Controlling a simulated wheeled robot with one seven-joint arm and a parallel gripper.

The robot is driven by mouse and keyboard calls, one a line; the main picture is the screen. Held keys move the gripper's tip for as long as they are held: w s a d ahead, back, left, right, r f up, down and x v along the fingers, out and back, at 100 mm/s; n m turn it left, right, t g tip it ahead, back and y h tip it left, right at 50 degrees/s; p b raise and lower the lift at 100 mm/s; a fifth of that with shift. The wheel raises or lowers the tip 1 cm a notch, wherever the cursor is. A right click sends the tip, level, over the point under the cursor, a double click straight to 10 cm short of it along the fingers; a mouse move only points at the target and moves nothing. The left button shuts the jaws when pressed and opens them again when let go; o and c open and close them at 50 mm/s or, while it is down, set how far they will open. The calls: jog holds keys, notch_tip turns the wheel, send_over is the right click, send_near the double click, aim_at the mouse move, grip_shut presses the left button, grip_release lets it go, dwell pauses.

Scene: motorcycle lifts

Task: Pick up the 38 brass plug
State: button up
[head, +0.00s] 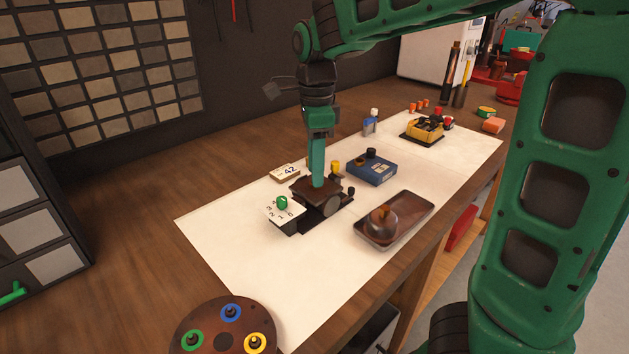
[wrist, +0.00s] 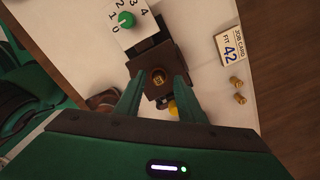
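A round brass plug (wrist: 158,78) sits on a dark block (wrist: 145,60) in the wrist view; any number on it is too small to read. Two more brass plugs lie apart on the pale sheet to the right, an upper one (wrist: 236,82) and a lower one (wrist: 240,98), with no readable numbers. My gripper (wrist: 160,80) is open, its green fingertips on either side of the plug on the block. I cannot tell whether they touch it. In the head view my gripper (head: 317,184) points down over the block, and the plug there is hidden.
A white dial plate with a green knob (wrist: 126,19) adjoins the block. A job card reading "FIT 42" (wrist: 229,45) lies near the loose plugs. A blue box (head: 372,172) and a brown tray (head: 419,219) stand to the right. The sheet's front left is clear.

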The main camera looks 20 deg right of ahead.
jog(key=shift+f, duration=0.4)
jog(key=shift+c, duration=0.3)
grip_shut()
jog(key=shift+r, duration=0.1)
